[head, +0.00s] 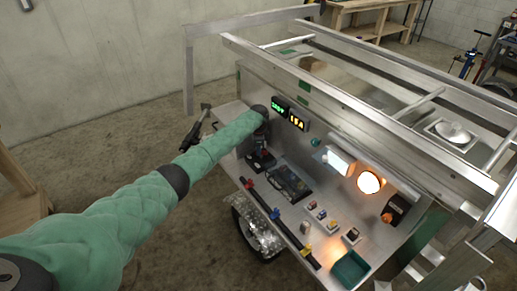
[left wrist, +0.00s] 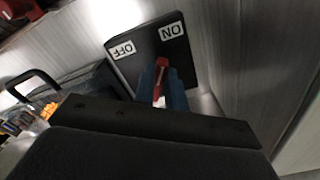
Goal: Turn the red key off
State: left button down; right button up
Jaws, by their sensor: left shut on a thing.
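The red key (left wrist: 161,66) shows in the left wrist view, on a black switch plate (left wrist: 128,68) with white OFF and ON labels. The key stands between the blue fingertips of my left gripper (left wrist: 162,88), which is shut on it. Its top end lies below and left of the ON label; the fingers hide its sides, so I cannot tell its exact setting. In the head view my left gripper (head: 262,152) is at the left end of the trailer's panel, and the key is too small to make out. My right gripper is not in view.
The aluminium panel (head: 335,205) carries green and amber displays (head: 290,114), a lit round orange lamp (head: 369,182), several small switches (head: 320,214) and a teal bin (head: 350,270). A dark tool case (head: 289,183) lies close right of the gripper. Open floor lies left of the trailer.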

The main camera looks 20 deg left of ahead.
pick_arm(q)
jog(key=n+p, duration=0.1)
jog(key=n, duration=0.1)
jog(key=n+p, duration=0.1)
jog(key=n, duration=0.1)
jog(key=n+p, duration=0.1)
jog(key=n, duration=0.2)
jog(key=shift+s+d+r, duration=0.15)
jog(key=shift+s+d, duration=0.1)
jog(key=shift+s, duration=0.05)
jog(key=n, duration=0.1)
jog(key=n+p, duration=0.1)
jog(key=n, duration=0.1)
jog(key=n+p, duration=0.1)
jog(key=shift+d+n, duration=0.25)
jog(key=shift+n, duration=0.15)
jog(key=shift+d+n+p, duration=0.15)
jog(key=shift+n+p, duration=0.7)
jog(key=shift+n, duration=0.95)
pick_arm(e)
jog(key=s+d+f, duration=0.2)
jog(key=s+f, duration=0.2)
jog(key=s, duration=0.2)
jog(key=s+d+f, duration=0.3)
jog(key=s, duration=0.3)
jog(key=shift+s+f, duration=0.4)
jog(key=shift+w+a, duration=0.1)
